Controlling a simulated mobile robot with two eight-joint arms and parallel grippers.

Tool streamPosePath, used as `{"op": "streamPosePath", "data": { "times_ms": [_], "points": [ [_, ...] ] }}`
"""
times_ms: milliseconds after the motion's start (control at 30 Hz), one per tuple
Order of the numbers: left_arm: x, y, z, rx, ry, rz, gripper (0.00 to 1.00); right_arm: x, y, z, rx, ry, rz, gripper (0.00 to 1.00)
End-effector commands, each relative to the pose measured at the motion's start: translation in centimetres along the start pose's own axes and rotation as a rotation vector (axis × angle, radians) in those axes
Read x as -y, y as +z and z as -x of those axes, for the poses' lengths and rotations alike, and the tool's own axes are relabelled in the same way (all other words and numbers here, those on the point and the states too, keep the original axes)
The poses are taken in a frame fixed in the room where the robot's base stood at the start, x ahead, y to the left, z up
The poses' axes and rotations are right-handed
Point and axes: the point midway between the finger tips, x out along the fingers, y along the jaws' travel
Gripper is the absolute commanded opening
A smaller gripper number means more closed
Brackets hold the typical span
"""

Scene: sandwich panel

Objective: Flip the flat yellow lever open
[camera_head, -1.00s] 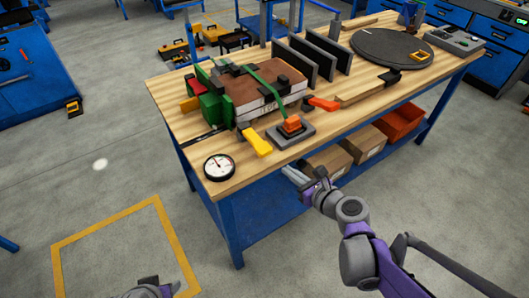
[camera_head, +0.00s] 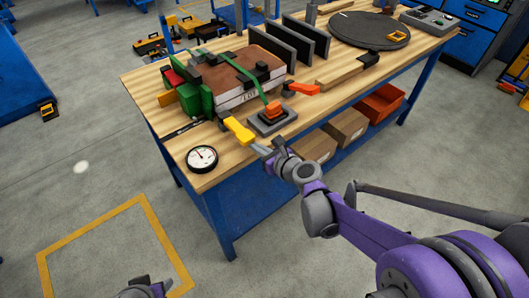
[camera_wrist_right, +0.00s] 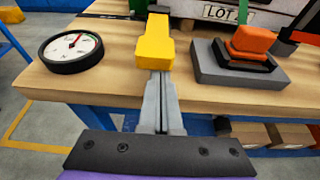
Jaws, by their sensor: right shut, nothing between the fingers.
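A round gauge (camera_head: 202,158) sits left of the lever. An orange button on a grey base (camera_head: 266,125) sits to its right. A red-orange lever (camera_head: 301,89) and a green strap (camera_head: 243,73) are behind. Boxes (camera_head: 345,127) stand on the lower shelf.

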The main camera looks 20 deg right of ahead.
Motion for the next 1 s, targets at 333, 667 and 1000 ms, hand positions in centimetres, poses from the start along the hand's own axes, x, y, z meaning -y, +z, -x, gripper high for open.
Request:
{"op": "streamPosePath", "data": {
  "times_ms": [333, 667, 1000],
  "points": [
    [0.0, 0.1, -0.1, 0.0, 0.0, 0.0, 0.5, 0.0, 0.0, -1.0, 0.0, 0.0, 0.0, 0.0],
    [0.0, -0.4, 0.8, -0.003, 0.0, 0.0, 0.5, -0.1, 1.0, -0.7, -0.046, 0.004, 0.004, 0.0],
    [0.0, -2.1, 3.8, -0.014, 0.0, 0.0, 0.5, 0.0, 4.9, 0.4, -0.238, 0.0, 0.002, 0.0]
  ]
}}
